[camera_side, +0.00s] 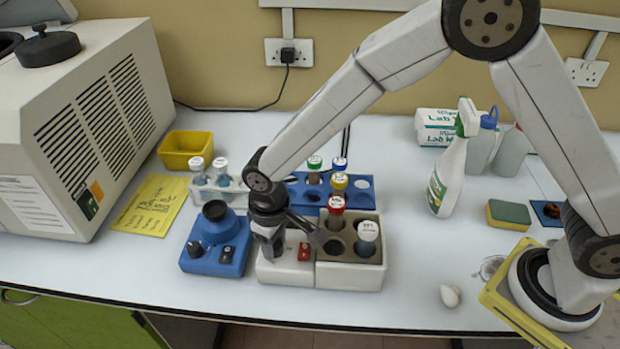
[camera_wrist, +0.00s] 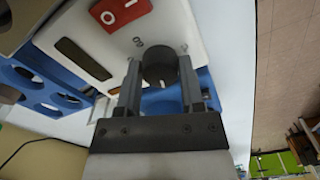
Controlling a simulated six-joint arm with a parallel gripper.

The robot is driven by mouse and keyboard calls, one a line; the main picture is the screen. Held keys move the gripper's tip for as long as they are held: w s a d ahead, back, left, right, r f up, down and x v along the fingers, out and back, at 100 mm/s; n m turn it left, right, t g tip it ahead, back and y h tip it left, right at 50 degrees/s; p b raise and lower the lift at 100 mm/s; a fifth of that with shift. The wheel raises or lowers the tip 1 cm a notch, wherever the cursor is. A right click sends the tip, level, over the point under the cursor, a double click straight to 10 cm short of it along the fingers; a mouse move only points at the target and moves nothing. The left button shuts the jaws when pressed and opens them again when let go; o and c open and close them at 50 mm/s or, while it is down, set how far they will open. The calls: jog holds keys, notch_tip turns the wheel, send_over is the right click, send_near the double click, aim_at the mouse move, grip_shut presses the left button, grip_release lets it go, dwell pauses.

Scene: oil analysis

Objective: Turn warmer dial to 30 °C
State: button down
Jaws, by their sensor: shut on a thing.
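The warmer (camera_side: 285,271) is a white box at the bench front with a brown-grey heating block (camera_side: 349,271) on its right side. Its panel carries a red switch (camera_side: 304,252), also near the top of the wrist view (camera_wrist: 121,13). The dark grey dial (camera_wrist: 160,66) sits on the white panel, with a printed number beside it that I cannot read surely. My gripper (camera_side: 275,243) points down at the left of the panel, shut on the dial, one finger on each side in the wrist view (camera_wrist: 160,80). In the side view the gripper hides the dial.
A red-capped vial (camera_side: 335,212) and a white-capped vial (camera_side: 367,238) stand in the block. A blue mixer (camera_side: 215,255) is close on the left. A blue rack (camera_side: 359,193) with capped vials stands behind. A spray bottle (camera_side: 452,165) is further right.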

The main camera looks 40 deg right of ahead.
jog(key=shift+c, duration=1.1)
grip_release()
jog(key=shift+r, duration=0.15)
jog(key=shift+r, duration=3.8)
